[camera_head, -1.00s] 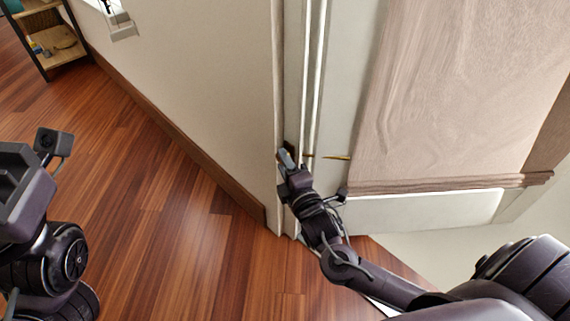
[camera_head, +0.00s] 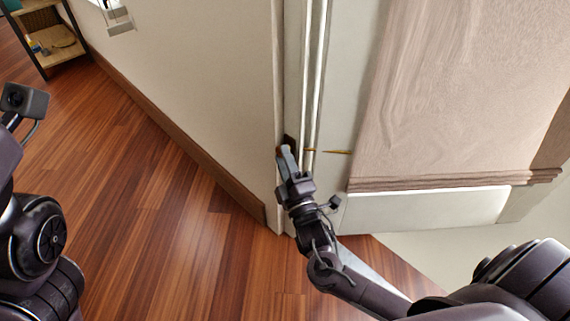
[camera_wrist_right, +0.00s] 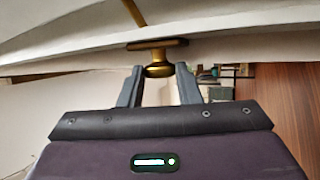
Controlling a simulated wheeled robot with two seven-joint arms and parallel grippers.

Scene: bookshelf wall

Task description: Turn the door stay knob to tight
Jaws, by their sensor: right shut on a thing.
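The brass door stay knob (camera_wrist_right: 159,68) sits on a brass plate at the edge of the white door frame, seen in the right wrist view. My right gripper (camera_wrist_right: 159,88) has its two fingers on either side of the knob and is shut on it. In the head view the right gripper (camera_head: 284,152) is at the white frame, and its fingers mostly hide the knob. A thin brass stay rod (camera_head: 335,152) sticks out to the right of it. My left arm shows at the left edge, but its fingertips are not in view.
A beige wall (camera_head: 190,90) with a brown baseboard (camera_head: 180,150) runs along the left. A pale fabric panel (camera_head: 460,90) hangs on the right. A shelf (camera_head: 50,45) stands far back left. The wooden floor (camera_head: 160,230) between is clear.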

